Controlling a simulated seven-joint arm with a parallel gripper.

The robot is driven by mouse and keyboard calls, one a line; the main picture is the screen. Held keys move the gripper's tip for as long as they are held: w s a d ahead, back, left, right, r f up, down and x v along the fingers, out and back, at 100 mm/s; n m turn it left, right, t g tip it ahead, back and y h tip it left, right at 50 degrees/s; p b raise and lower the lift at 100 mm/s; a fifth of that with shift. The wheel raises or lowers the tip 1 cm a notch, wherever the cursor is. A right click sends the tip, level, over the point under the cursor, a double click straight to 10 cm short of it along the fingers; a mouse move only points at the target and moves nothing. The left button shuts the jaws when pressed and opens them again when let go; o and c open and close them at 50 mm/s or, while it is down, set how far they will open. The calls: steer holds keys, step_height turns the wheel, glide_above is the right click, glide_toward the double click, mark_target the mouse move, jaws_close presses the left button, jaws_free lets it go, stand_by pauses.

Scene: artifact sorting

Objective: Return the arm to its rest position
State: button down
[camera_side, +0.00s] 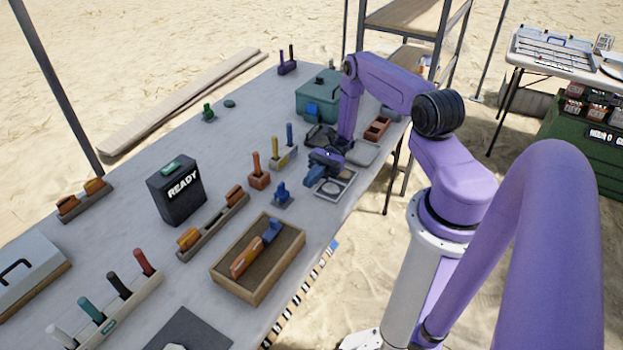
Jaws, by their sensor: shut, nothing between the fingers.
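My purple arm reaches over the grey table (238,143) from the right. My gripper (312,181) is low over the table's right part, at a small pale square frame (345,186). Its blue fingers look closed, and I see nothing held in them. The fingertips are small here, and I cannot tell whether they touch the frame or the table.
A wooden tray (283,279) with an orange and a blue piece stands in front. A small blue piece (283,195) and racks with upright handles are close by. A black READY box (177,190) stands left, a green case (318,95) behind. The air above the table is clear.

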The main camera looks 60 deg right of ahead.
steer(key=shift+a, duration=0.1)
steer(key=shift+w+a+r+n+g, duration=0.1)
steer(key=shift+a+r+n+g, duration=0.1)
steer(key=shift+r+n+g, duration=0.25)
steer(key=s+a+r+n+g+h, duration=0.5)
steer(key=a+r+n+g+h, duration=0.4)
steer(key=a+r+n+h, duration=0.4)
steer(key=s+a+r+n+t+h, duration=0.1)
steer(key=s+r+n+t+h, duration=0.1)
steer(key=s+r+n+t, duration=0.3)
steer(key=s+a+r+n+t+h, duration=0.1)
steer(key=s+r+n+t, duration=0.3)
steer(key=s+n, duration=0.6)
steer(key=shift+r+n+t+h, duration=0.35)
steer(key=shift+r+n+h, duration=0.45)
steer(key=shift+r+n, duration=0.15)
